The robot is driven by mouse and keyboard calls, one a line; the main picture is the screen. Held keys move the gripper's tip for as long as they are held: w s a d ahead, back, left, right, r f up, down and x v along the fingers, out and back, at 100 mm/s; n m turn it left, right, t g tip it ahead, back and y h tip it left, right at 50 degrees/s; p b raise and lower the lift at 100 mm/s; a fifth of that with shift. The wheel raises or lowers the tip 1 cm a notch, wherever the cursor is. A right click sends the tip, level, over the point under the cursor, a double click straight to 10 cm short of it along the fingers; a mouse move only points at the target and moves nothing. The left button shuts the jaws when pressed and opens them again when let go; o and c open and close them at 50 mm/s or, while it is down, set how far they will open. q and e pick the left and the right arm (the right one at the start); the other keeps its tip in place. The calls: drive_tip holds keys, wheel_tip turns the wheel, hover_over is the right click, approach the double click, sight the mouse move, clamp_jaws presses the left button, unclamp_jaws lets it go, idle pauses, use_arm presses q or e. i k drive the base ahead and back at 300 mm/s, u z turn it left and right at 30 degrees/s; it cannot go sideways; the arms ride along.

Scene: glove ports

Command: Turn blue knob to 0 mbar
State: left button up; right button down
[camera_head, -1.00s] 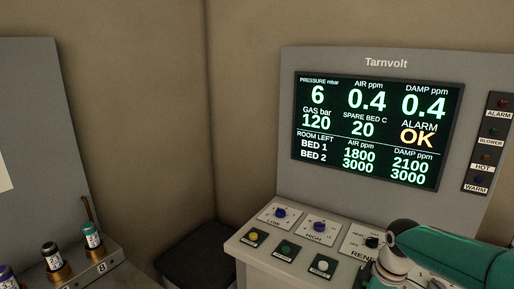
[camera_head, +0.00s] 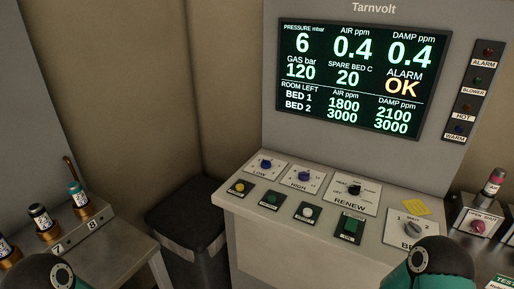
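Two small blue knobs sit on white plates on the sloped console of the Tarnvolt panel. One is the LOW knob (camera_head: 265,164) and the other, to its right, is the HIGH knob (camera_head: 304,176). Their pointers and scale marks are too small to read. The screen (camera_head: 362,75) shows PRESSURE mbar at 6 and ALARM OK. Only rounded parts of my arms show at the bottom edge, one at left and one at right. Neither gripper is in view, and nothing touches the knobs.
A black RENEW knob (camera_head: 354,188), a grey BED knob (camera_head: 414,234) and yellow, green and white buttons share the console. A dark bin (camera_head: 187,222) stands at its left.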

sight(266, 165)
drive_tip(key=u, duration=1.7)
drive_tip(key=i, duration=0.1)
drive_tip(key=z, duration=2.75)
drive_tip(key=k, duration=1.5)
drive_tip(key=u, duration=0.6)
drive_tip(key=i, duration=1)
drive_tip(key=z, duration=0.05)
